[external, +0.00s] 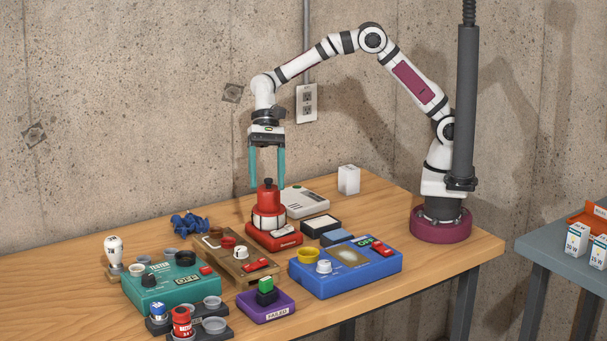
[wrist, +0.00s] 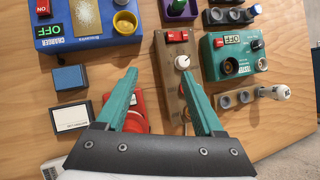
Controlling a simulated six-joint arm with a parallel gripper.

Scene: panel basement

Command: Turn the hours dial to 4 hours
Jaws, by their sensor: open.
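No hour markings are readable, so I cannot tell for sure which knob is the hours dial. One white knob (external: 324,266) is on the blue charger (external: 375,268), beside a yellow ring; the charger's display reads OFF. Another white knob (external: 240,252) stands on the wooden board, also seen in the wrist view (wrist: 182,62). My gripper (external: 267,187) is open and empty, its teal fingers pointing down. It hangs behind both knobs, at the red device's black top (external: 268,182); I cannot tell whether it touches. Its fingers also show in the wrist view (wrist: 159,74).
The red device (external: 269,215) stands under my gripper. Boxes lie behind the charger. Bare wood (external: 80,250) shows at the left.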

